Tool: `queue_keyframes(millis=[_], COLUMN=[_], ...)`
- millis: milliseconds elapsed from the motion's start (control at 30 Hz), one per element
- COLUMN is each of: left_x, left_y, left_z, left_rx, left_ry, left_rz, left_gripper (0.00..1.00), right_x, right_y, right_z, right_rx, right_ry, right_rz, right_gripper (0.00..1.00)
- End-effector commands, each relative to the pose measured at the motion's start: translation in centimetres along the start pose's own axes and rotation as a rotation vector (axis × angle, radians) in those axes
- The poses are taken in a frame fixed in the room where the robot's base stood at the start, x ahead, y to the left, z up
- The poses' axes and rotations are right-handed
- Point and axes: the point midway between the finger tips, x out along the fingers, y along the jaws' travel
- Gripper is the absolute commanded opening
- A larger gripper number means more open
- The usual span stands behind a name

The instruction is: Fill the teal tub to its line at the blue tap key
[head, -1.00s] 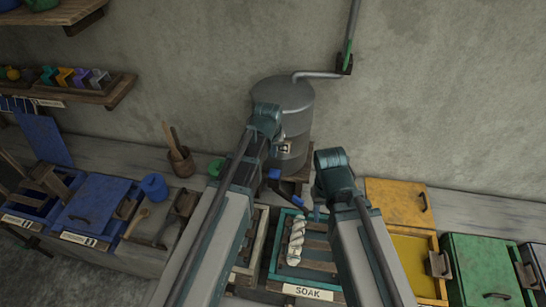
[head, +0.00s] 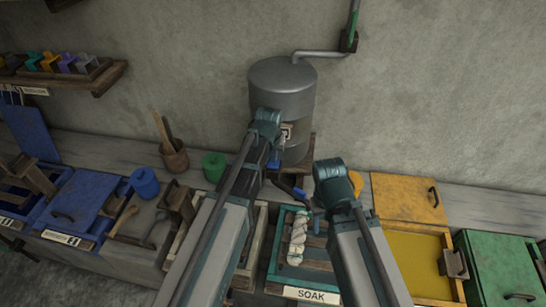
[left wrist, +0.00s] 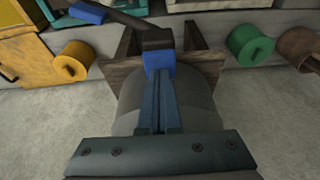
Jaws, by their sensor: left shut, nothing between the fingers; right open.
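The teal tub (head: 276,246), labelled SOAK, stands below the grey metal tank (head: 283,90); a white twisted skein (head: 298,240) lies on its slats. The water and fill line cannot be made out. The blue tap key (head: 298,193) sits at the tank's front, partly hidden by my arm; its blue end (left wrist: 88,12) shows in the left wrist view. My left gripper (head: 274,165) is shut and empty, its tips (left wrist: 160,62) close to the dark tap body; contact cannot be told. My right gripper (head: 318,212) is open beside the tap, over the tub's upper edge, partly hidden.
A yellow vat (head: 415,265) and a green lid (head: 500,265) lie right of the tub. A blue lid (head: 80,205), blue pot (head: 145,182) and green pot (head: 214,166) stand left. A pipe (head: 320,55) runs along the wall above the tank.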

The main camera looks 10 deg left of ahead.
Motion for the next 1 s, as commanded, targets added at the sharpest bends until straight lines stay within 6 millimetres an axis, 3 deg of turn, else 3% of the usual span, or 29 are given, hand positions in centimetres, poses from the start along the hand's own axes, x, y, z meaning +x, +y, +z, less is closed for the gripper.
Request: queue_keyframes(millis=[467, 733, 1000], left_x=[0.7, 2.9, 2.9], left_y=[0.0, 0.0, 0.1], left_z=[0.2, 0.9, 1.1], left_rx=[0.0, 0.0, 0.0], left_ry=[0.0, -0.001, -0.006], left_rz=[0.0, 0.0, 0.001], left_gripper=[0.0, 0.0, 0.0], right_x=[0.7, 3.0, 3.0], right_y=[-0.1, -0.3, -0.3], right_z=[0.0, -0.2, -0.2], right_rx=[-0.002, -0.007, -0.007], right_ry=[0.0, 0.0, 0.0], right_rz=[0.0, 0.001, 0.001], right_gripper=[0.5, 0.5, 0.5])
